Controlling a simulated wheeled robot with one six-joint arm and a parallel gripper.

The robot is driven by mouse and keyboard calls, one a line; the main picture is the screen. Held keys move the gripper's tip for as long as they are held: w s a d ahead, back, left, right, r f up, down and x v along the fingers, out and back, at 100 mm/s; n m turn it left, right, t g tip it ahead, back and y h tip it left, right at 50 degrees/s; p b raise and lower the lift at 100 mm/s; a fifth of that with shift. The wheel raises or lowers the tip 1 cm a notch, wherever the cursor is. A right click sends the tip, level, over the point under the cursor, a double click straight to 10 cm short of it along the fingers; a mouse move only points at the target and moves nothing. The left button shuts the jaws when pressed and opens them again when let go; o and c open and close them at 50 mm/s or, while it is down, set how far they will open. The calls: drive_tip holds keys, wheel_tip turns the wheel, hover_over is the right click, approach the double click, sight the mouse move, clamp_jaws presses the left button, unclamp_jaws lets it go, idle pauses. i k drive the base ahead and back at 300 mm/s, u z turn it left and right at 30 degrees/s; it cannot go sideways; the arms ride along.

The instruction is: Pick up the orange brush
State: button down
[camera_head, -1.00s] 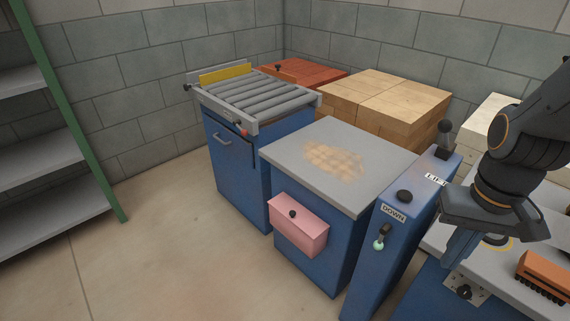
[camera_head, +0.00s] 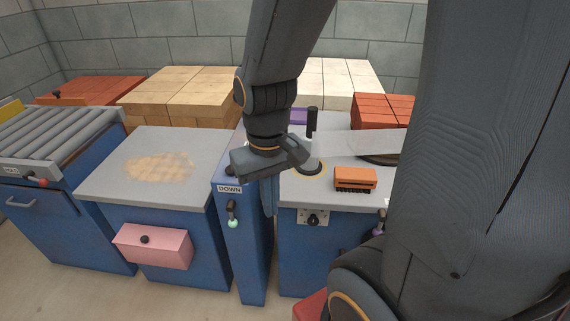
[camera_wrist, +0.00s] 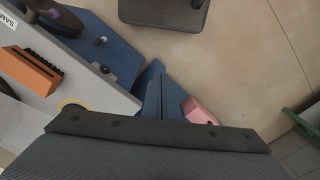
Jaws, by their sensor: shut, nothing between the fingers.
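The orange brush (camera_head: 355,178) lies on the grey top of the right-hand blue cabinet, its dark bristles along the near lower side. It also shows in the wrist view (camera_wrist: 29,70) at the left, on the light worktop. My gripper (camera_head: 269,200) hangs to the left of the brush, fingers pointing down in front of the blue lift column. In the wrist view the blue fingers (camera_wrist: 154,95) are together and hold nothing. They are clearly apart from the brush.
A black upright handle (camera_head: 312,121) stands on the worktop behind the brush. The blue column (camera_head: 240,250) stands beside the left cabinet, which has a dusty grey top (camera_head: 110,190) and a pink box (camera_head: 152,246). Wooden blocks (camera_head: 180,92) and red bricks (camera_head: 383,110) are stacked behind.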

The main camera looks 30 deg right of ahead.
sight(350, 178)
drive_tip(key=u, duration=0.85)
drive_tip(key=k, duration=0.95)
drive_tip(key=z, duration=0.9)
drive_tip(key=i, duration=0.5)
drive_tip(key=u, duration=0.05)
